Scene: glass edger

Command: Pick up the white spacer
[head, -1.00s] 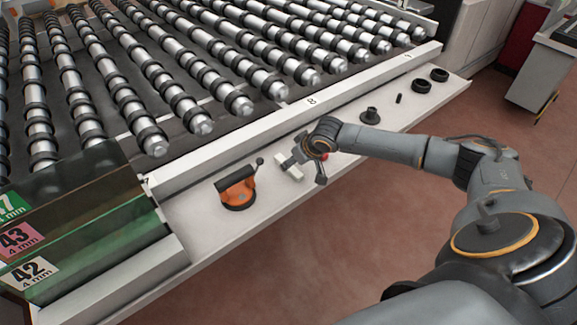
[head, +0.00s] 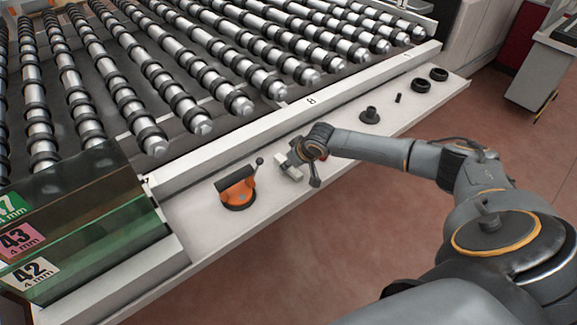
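The white spacer (head: 291,172) is a small pale block on the narrow white ledge (head: 205,215), right of the orange and black suction cup tool. My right gripper (head: 303,168) reaches in from the right, low over the ledge. Its fingers are spread, one at the far side by the spacer and one at the near side. The gripper covers part of the spacer. I cannot tell whether the fingers touch it. My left gripper is out of view.
The orange suction cup tool (head: 237,190) stands close on the left. A black knob (head: 370,115), a small black pin (head: 398,98) and black rings (head: 421,86) lie farther right. The roller bed (head: 180,90) borders the ledge. Green-tinted glass panes (head: 95,235) stand at lower left.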

